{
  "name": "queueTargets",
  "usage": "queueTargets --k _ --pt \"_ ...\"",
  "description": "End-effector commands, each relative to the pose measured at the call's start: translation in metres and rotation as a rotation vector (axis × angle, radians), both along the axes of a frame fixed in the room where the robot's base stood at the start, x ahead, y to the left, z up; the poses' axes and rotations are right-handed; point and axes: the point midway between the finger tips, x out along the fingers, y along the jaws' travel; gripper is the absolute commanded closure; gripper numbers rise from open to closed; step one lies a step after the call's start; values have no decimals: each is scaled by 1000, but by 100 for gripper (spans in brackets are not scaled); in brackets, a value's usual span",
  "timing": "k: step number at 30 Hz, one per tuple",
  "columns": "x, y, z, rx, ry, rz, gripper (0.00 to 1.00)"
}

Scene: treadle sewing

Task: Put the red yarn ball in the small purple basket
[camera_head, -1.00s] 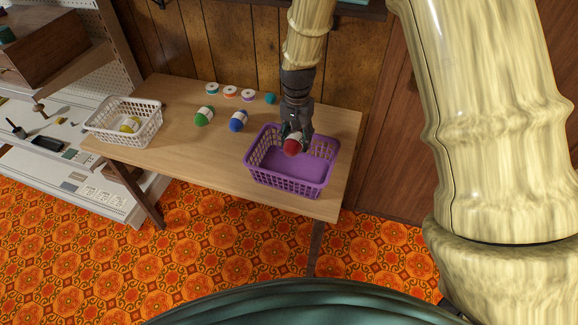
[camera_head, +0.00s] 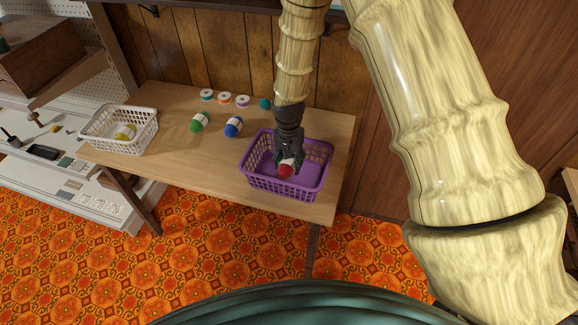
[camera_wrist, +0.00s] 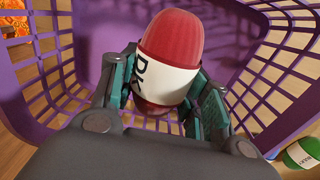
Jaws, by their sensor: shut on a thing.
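The red yarn ball (camera_head: 286,171) has a white label band, and it also shows large in the wrist view (camera_wrist: 184,45). My gripper (camera_head: 287,163) is shut on it, with a finger on each side of the ball in the wrist view (camera_wrist: 165,95). The purple basket (camera_head: 262,184) stands on the right part of the wooden table. The ball and fingertips are within the basket's outline, and the basket's lattice walls surround them in the wrist view (camera_wrist: 45,70). I cannot tell whether the ball touches the basket floor.
A green yarn ball (camera_head: 198,122) and a blue one (camera_head: 233,127) lie between the baskets. Several small spools (camera_head: 224,98) and a teal ball (camera_head: 265,104) line the back.

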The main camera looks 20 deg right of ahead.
Motion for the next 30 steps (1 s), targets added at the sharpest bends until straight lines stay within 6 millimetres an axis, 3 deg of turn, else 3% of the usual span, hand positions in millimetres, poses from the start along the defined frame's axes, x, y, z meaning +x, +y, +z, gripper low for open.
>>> queueTargets --k 7,19,20,23,30 --pt "0 0 -24 0 1 -1 75" --pt "0 0 -30 0 0 -1 75" --pt "0 0 -30 0 0 -1 52" --pt "0 0 -29 0 0 -1 34" --pt "0 0 -29 0 0 -1 32"
